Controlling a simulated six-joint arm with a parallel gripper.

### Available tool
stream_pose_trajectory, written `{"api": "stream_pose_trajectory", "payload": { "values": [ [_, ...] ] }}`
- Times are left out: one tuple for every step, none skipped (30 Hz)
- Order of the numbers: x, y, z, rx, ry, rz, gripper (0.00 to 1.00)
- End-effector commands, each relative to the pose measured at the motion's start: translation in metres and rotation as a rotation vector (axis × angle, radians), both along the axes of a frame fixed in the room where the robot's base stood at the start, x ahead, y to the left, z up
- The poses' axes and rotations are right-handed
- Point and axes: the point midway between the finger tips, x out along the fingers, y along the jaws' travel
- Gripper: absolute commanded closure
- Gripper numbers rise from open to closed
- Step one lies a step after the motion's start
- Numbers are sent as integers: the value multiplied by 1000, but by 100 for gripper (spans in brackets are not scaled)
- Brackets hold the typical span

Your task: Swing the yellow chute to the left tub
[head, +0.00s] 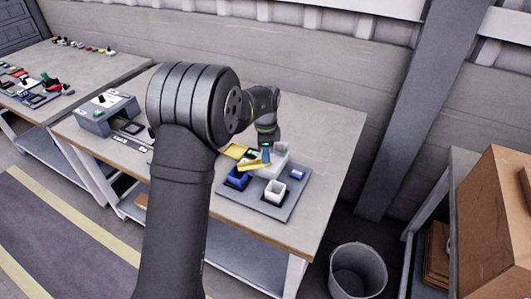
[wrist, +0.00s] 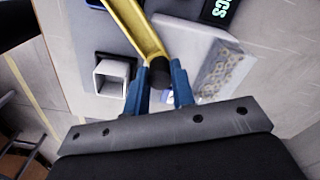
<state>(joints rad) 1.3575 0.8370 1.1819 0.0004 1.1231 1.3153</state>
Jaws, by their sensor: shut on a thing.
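The yellow chute (head: 252,166) slopes leftward in the head view, its left end at the rim of the blue tub (head: 237,179). I cannot tell if that end is above the tub. A white tub (head: 272,192) stands to the right and nearer; it also shows in the wrist view (wrist: 112,77). The chute (wrist: 135,25) runs to a black knob (wrist: 159,74) in the wrist view. My gripper (wrist: 160,70) is shut on this knob, one blue finger on each side. In the head view my gripper (head: 266,154) is at the chute's right end.
The tubs stand on a grey base plate (head: 260,207) on the table. A pale block (head: 279,158) is close behind my gripper. A yellow tray (head: 234,150) sits behind the blue tub. Bare tabletop lies right of the plate.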

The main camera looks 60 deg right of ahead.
Motion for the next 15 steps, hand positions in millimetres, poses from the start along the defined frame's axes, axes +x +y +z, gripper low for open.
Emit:
{"api": "stream_pose_trajectory", "payload": {
  "values": [
    [-1,-1,1,-2,0,-24,100],
    [-1,-1,1,-2,0,-36,100],
    [-1,-1,1,-3,1,-53,100],
    [-1,-1,1,-3,1,-63,100],
    [-1,-1,1,-3,1,-73,100],
    [-1,-1,1,-3,1,-84,100],
    [-1,-1,1,-3,1,-91,100],
    [-1,-1,1,-3,1,-97,100],
    [-1,-1,1,-3,1,-105,100],
    [-1,-1,1,-3,1,-109,100],
    [-1,-1,1,-3,1,-113,100],
    [-1,-1,1,-3,1,-116,100],
    [-1,-1,1,-3,1,-118,100],
    [-1,-1,1,-3,1,-119,100],
    [-1,-1,1,-3,1,-120,100]
  ]
}}
